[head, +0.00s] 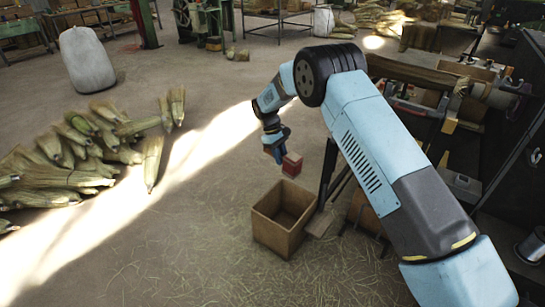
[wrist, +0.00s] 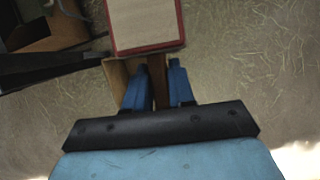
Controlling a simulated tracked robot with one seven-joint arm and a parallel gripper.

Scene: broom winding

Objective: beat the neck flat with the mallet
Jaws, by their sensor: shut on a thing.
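My gripper (head: 276,143) is shut on the handle of a mallet. The mallet's red-edged head (head: 292,164) hangs just beside the fingers, above the floor and apart from the bench. In the wrist view the blue fingers (wrist: 157,88) close on the brown wooden handle (wrist: 157,72), and the pale, red-rimmed mallet head (wrist: 146,25) shows at the top. A tan broom-like bundle (head: 412,71) lies along the bench at the right, behind my arm. Its neck is too small and partly hidden to judge its shape.
An open wooden box (head: 279,235) stands on the floor below the mallet, beside a dark post (head: 327,172). Piles of broomcorn bundles (head: 60,178) lie at the left. A white sack (head: 86,60) stands behind them. The floor between the piles and the box is free.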

